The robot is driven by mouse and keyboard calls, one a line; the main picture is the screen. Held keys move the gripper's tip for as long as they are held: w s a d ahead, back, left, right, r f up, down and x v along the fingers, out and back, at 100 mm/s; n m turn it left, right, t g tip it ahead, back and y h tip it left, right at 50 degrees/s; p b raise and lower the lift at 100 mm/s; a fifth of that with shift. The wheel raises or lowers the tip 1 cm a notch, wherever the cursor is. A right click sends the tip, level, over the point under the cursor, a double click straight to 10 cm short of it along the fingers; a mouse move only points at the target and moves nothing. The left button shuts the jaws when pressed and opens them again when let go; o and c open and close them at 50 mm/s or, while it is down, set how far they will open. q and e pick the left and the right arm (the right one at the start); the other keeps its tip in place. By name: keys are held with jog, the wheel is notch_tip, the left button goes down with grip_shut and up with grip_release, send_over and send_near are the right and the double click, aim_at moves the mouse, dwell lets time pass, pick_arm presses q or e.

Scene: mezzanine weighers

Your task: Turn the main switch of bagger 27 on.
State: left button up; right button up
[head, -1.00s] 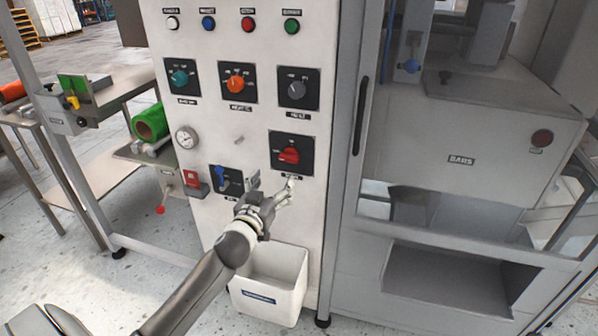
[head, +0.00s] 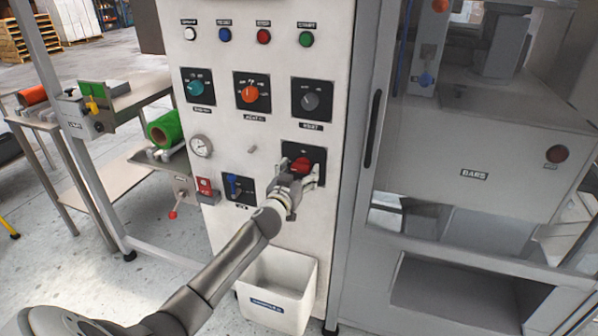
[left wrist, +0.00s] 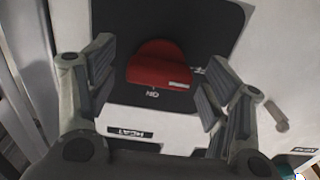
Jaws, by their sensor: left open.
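The red rotary knob (head: 303,165) sits on a black square plate (head: 290,150) on the white control panel, below the grey knob. In the left wrist view, turned upside down, the knob (left wrist: 160,63) shows a white mark facing a partly hidden word, to one side of the word ON. My left gripper (head: 303,173) is at this knob. Its jaws (left wrist: 157,82) are open, with one finger on each side of the knob and visible gaps to it. The fingers cover part of the plate. My right gripper is not in view.
The panel also has a teal knob (head: 196,87), an orange knob (head: 250,93), a grey knob (head: 310,100), a blue-handled switch (head: 234,186) and a gauge (head: 201,146). A white bin (head: 277,300) hangs below. A vertical handle (head: 373,128) is at right.

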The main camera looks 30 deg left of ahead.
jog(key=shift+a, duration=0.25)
pick_arm(q)
jog(key=shift+c, duration=0.6)
jog(key=c, duration=0.9)
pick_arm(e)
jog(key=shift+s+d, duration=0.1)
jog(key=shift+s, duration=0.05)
